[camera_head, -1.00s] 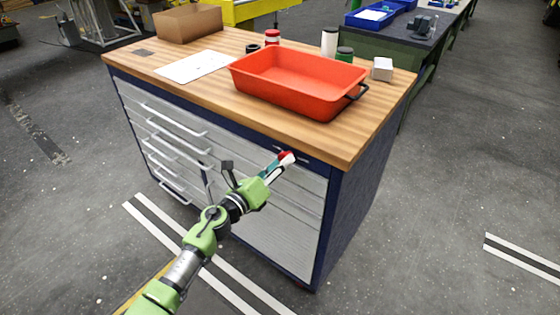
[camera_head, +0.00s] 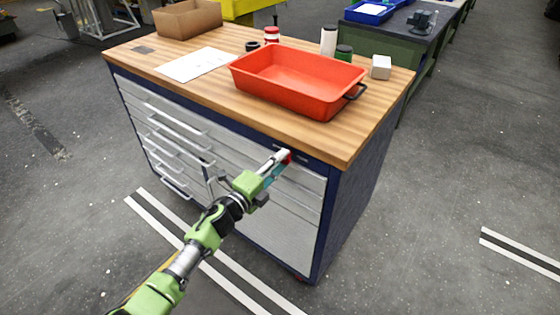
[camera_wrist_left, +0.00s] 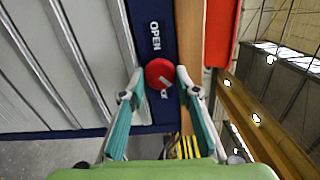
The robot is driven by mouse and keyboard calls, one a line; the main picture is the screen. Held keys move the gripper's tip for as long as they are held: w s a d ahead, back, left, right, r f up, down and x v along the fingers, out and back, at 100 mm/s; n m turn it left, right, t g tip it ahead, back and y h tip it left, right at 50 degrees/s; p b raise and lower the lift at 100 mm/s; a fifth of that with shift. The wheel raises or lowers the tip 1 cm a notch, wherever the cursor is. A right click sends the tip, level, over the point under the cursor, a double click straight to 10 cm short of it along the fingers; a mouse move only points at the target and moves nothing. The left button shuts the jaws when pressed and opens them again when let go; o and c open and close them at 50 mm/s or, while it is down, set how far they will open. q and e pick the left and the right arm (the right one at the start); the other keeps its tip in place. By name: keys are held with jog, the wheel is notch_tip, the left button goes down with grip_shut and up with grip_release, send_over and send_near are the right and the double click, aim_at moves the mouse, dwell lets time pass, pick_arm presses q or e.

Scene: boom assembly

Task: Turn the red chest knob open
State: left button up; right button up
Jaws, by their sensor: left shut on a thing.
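The red chest knob (camera_wrist_left: 159,74) is a round red disc on the dark blue strip of the tool chest, next to a white "OPEN" label (camera_wrist_left: 156,35). In the head view only a bit of the red knob (camera_head: 288,157) shows past my fingers. My left gripper (camera_head: 281,158) reaches it at the upper right of the chest front. In the left wrist view the two fingertips of my left gripper (camera_wrist_left: 159,76) stand on either side of the knob, shut on it. The chest (camera_head: 355,215) has a dark blue body and grey drawers. My right gripper is not in view.
The wooden chest top (camera_head: 225,84) overhangs just above the knob. Drawer handles (camera_head: 172,122) stick out at the left. The floor right of the chest is clear.

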pick_arm(q)
jog(key=shift+n, duration=0.4)
jog(key=o, duration=1.1)
jog(key=v, duration=1.2)
